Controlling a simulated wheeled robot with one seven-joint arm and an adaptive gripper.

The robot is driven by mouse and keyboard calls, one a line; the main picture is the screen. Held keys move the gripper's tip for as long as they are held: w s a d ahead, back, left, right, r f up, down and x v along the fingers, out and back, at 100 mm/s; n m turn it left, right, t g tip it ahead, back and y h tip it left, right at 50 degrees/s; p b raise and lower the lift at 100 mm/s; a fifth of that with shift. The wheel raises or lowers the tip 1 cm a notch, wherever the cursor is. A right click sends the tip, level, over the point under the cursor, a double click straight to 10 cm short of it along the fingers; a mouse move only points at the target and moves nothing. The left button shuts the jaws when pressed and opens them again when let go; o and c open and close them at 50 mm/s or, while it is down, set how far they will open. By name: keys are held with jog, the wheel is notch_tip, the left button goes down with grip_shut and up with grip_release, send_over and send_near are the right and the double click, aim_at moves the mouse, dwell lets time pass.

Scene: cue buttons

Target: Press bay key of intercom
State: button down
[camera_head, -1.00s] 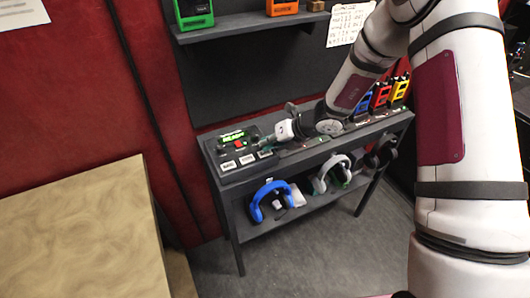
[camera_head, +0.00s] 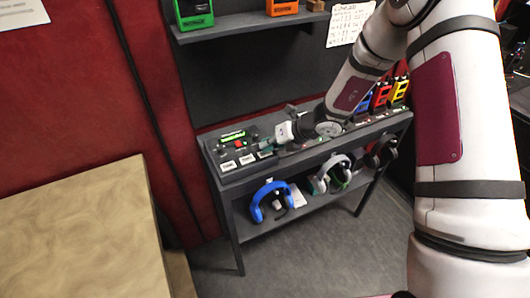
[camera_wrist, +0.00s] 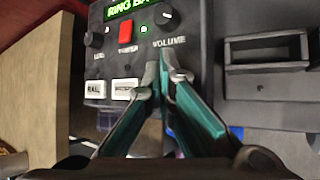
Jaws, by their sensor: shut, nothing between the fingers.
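The intercom (camera_head: 240,141) is a dark panel at the left end of the desk. In the wrist view its green display (camera_wrist: 127,8) reads "RING BA", with the rest cut off. A red button (camera_wrist: 126,32) sits between two dark knobs. Below are white keys: one reads "RAIL" (camera_wrist: 95,89), and the key to its right (camera_wrist: 124,89) has a label I cannot read clearly. In the head view a third white key (camera_head: 265,154) shows at the right. My gripper (camera_wrist: 161,62) is shut and empty, its teal-padded fingers over the panel's right part, hiding that key in the wrist view.
A dark slotted unit (camera_wrist: 266,65) adjoins the intercom on the right. Blue headphones (camera_head: 271,200) and grey headphones (camera_head: 331,174) hang below the desk top. Blue, red and yellow devices (camera_head: 382,96) stand farther right. A wooden block (camera_head: 85,235) is at left.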

dwell(0.3)
jog(key=shift+r, duration=0.8)
jog(key=shift+r+p, duration=0.7)
jog(key=shift+r, duration=1.8)
